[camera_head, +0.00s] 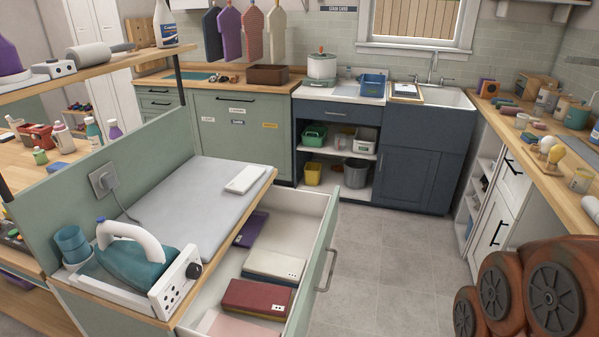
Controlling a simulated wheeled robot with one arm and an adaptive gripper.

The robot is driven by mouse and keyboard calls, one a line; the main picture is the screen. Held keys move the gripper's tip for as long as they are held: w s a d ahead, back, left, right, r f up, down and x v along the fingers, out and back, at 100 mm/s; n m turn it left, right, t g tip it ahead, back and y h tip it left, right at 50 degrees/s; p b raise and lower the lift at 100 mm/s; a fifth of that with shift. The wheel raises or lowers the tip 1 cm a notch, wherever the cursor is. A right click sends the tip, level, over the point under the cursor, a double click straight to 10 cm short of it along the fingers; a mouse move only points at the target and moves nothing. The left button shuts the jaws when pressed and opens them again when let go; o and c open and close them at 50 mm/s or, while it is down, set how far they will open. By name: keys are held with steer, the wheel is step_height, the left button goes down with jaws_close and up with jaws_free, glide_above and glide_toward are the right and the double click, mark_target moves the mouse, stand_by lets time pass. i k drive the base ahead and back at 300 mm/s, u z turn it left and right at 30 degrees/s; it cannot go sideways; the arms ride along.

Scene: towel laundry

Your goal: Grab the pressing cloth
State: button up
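I cannot tell for certain which thing is the pressing cloth. A small flat white item (245,180) lies on the grey ironing surface (190,212). Below it, an open drawer (287,213) holds several folded cloths. A purple one (251,229) is at the back, a white and dark blue one (274,265) is in the middle, a dark red and yellow one (257,297) is nearer, and a pale pink one (235,326) is at the front, partly cut off. My gripper is not in view; only orange-brown links of my arm show at the bottom right.
A teal iron (135,262) stands at the near end of the ironing surface beside a white control panel (178,283). The pulled-out drawer front with its handle (328,270) juts into the aisle. The grey tiled floor (390,260) is clear. A cluttered wooden counter (520,150) runs along the right.

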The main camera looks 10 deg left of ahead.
mark_target(245, 181)
steer(key=z, duration=0.25)
steer(key=i, duration=3.4)
steer(key=u, duration=4.3)
